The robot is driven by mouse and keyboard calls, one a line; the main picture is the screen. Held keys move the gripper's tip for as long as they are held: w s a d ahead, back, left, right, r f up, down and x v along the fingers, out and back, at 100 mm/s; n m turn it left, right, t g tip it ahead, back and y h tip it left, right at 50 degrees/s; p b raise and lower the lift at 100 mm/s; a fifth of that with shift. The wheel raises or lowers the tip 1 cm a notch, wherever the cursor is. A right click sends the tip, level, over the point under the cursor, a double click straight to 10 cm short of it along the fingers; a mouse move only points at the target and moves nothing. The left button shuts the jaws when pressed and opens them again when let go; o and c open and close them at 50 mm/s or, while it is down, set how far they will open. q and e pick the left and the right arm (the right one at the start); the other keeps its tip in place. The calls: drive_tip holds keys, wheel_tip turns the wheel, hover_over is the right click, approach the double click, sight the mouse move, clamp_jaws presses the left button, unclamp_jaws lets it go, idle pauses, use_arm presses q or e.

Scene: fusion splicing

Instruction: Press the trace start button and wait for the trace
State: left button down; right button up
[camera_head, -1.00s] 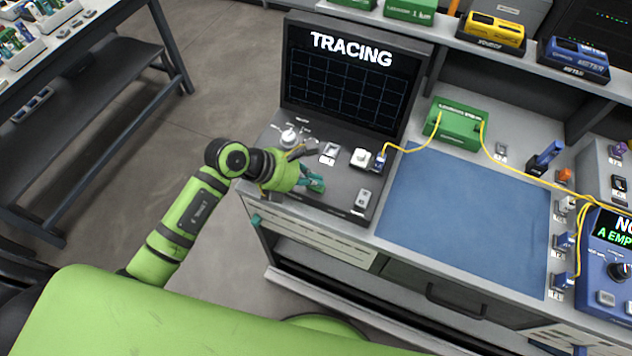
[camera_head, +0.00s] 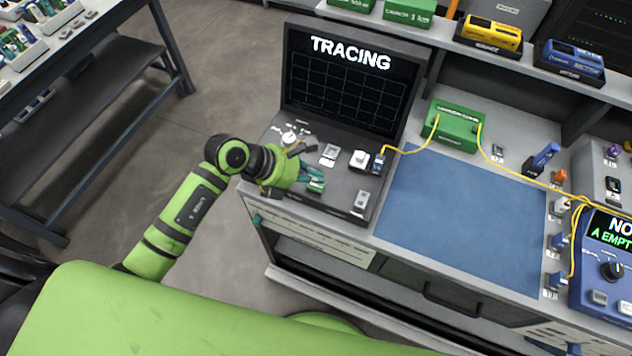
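The trace instrument (camera_head: 283,170) stands at the left end of the bench, and its screen (camera_head: 345,85) reads "TRACING" over an empty grid. Its panel carries a white knob (camera_head: 288,138), a grey button (camera_head: 329,152), a white square button (camera_head: 360,158) and another grey button (camera_head: 362,199). Which of these is the trace start button cannot be read. My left gripper (camera_head: 316,180) hovers over the front left of the panel, its teal fingertips close together. I cannot tell whether it is open or shut. My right gripper is not in view.
A yellow fibre runs from the instrument's blue connector (camera_head: 378,164) to a green launch box (camera_head: 456,124) and on to the right. A blue mat (camera_head: 465,220) lies bare. A blue splicer (camera_head: 608,255) stands at the right edge. Yellow (camera_head: 492,33) and blue (camera_head: 572,56) meters sit on the shelf.

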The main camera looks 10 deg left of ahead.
sight(313, 186)
use_arm(q)
drive_tip(key=shift+r+p, duration=1.8)
drive_tip(key=shift+r, duration=0.6)
drive_tip(key=shift+f, duration=0.1)
